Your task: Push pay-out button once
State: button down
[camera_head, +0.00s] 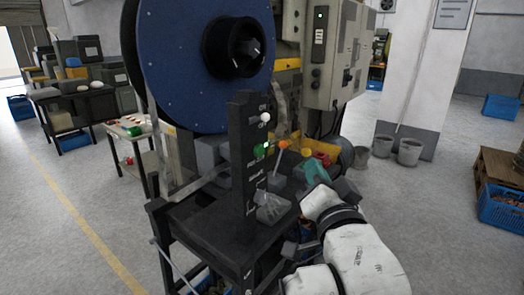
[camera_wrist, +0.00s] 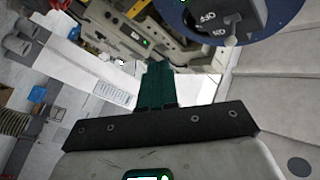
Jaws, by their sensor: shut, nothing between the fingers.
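A black control post (camera_head: 245,185) stands on a dark bench in front of the blue reel. A round green button (camera_head: 260,150) sits about halfway up it, beside small white lettering too blurred to read. A white-knobbed switch (camera_head: 265,118) is above the button. In the wrist view, the top of the post (camera_wrist: 215,22) and its white knob show at upper right. My gripper (camera_head: 310,166), with teal fingers, is shut and empty, right of and slightly below the button. A gap shows between them in the picture. The fingers (camera_wrist: 157,72) also show in the wrist view.
A large blue reel (camera_head: 200,65) stands behind the post. An orange-knobbed lever (camera_head: 283,145) shows between the post and my gripper. A grey electrical cabinet (camera_head: 335,50) is behind. Grey buckets (camera_head: 409,152) stand at right. Open floor lies at right and front left.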

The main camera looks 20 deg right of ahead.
aim_at(259, 151)
jog(key=w+a+b, duration=0.1)
jog(key=w+a, duration=0.4)
jog(key=w, duration=0.2)
jog(key=shift+b, duration=0.35)
jog(key=shift+w+a, duration=0.1)
dwell(2.0)
jog(key=shift+w+a+b, duration=0.2)
jog(key=shift+w+b, duration=0.1)
jog(key=shift+b, duration=0.05)
jog(key=shift+w+a+b, duration=0.3)
jog(key=shift+w+b, duration=0.05)
jog(key=shift+w, duration=0.05)
dwell(0.9)
jog(key=shift+s+d, duration=0.1)
jog(key=shift+s, duration=0.05)
jog(key=shift+s+d, duration=0.4)
jog(key=shift+s, duration=0.2)
jog(key=shift+d, duration=0.1)
